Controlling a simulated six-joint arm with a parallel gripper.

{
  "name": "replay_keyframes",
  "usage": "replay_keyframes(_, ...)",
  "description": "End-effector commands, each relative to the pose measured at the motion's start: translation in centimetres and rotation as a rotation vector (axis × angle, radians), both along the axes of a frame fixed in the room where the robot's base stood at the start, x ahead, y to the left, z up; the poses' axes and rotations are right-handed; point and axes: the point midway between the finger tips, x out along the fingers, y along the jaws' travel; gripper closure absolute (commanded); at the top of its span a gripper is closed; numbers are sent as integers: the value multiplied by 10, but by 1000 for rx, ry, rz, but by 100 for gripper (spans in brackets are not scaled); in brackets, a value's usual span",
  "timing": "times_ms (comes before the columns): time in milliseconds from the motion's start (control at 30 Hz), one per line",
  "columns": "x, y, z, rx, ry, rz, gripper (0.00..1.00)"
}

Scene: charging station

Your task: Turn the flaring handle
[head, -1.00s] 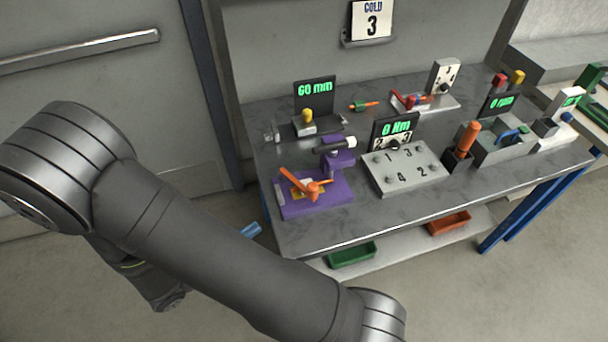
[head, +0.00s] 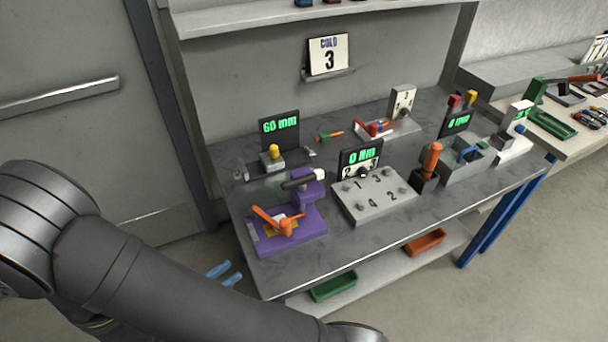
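A purple fixture (head: 297,240) stands at the front left of the grey table. An orange lever (head: 271,221) lies tilted across its base. A dark bar handle with a pale end (head: 302,179) sits on the fixture's purple post. No label shows which handle is the flaring handle; this fixture may be the flaring tool, but I cannot tell. My arm crosses the lower left, apart from the fixture in the picture. My gripper is outside the view.
The table (head: 300,268) also holds a grey numbered block (head: 375,201), an orange-handled tool in a black holder (head: 430,160), a 60 mm display (head: 279,127) and a 0 Nm display (head: 360,156). Green (head: 333,287) and orange (head: 424,242) trays lie on the lower shelf.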

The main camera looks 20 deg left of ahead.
Motion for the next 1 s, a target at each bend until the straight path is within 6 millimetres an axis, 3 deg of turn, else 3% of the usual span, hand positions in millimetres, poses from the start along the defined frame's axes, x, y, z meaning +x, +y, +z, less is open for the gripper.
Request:
replay_keyframes(267,38,-10,7,-49,250,-367,62)
replay_keyframes(600,97,-16,29,39,802,-765,62)
replay_keyframes(800,141,-15,55,211,1138,-839,62)
replay_keyframes(1000,194,-20,92,450,1415,-774,62)
